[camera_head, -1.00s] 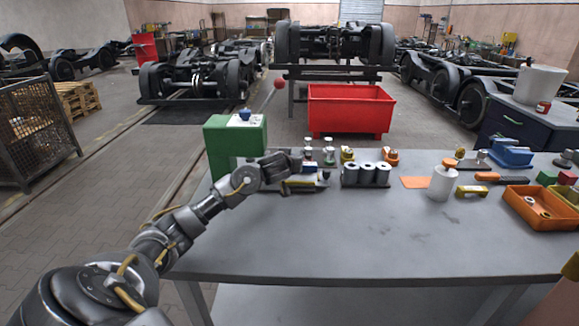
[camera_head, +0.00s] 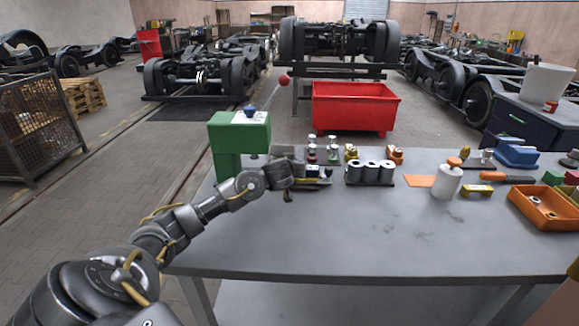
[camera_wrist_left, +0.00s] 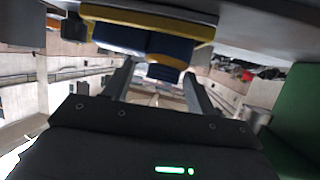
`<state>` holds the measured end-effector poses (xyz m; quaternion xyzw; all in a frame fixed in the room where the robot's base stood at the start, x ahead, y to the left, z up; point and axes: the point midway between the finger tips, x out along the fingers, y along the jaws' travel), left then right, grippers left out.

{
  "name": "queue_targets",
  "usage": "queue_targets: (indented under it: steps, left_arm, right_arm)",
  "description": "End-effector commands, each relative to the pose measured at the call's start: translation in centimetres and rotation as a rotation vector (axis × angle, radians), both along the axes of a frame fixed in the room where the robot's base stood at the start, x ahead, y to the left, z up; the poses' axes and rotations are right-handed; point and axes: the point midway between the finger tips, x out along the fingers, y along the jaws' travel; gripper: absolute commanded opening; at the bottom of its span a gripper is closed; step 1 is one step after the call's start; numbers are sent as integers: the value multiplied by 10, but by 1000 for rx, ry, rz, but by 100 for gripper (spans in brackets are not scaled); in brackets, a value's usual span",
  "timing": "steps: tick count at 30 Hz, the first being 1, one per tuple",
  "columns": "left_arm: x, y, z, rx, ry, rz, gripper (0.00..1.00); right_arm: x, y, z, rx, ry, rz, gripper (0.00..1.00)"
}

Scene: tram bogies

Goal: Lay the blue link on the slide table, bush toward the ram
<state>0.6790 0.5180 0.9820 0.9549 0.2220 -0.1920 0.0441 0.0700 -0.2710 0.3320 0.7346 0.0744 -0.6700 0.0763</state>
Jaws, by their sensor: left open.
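A blue and yellow part (camera_wrist_left: 158,45), which looks like the blue link, fills the upper middle of the left wrist view. Its blue body has a yellow band and a rounded blue end with a yellow ring. The green press (camera_head: 240,140) stands left of the gripper. The slide table and ram are not clearly made out.
A rack of grey rollers (camera_head: 370,172), a white bottle (camera_head: 446,182) and an orange tray (camera_head: 545,208) stand to the right on the grey bench (camera_head: 390,240). Small fittings stand behind the gripper. The bench front is clear.

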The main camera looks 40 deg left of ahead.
Motion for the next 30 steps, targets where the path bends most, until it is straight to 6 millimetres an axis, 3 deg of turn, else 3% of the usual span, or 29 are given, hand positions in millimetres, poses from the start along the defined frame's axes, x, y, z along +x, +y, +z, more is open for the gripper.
queue_targets:
  steps: [15, 21, 30]
  left_arm:
    - [-80, -40, 40, -1, -3, -2, 57]
    - [-91, -45, 44, 1, -3, -1, 57]
    - [-92, -45, 44, 1, -3, -1, 57]
  right_arm:
    - [0, -4, 18, -5, 0, 2, 36]
    - [0, -6, 21, -7, 1, 2, 36]
    - [0, -6, 20, -7, 1, 2, 36]
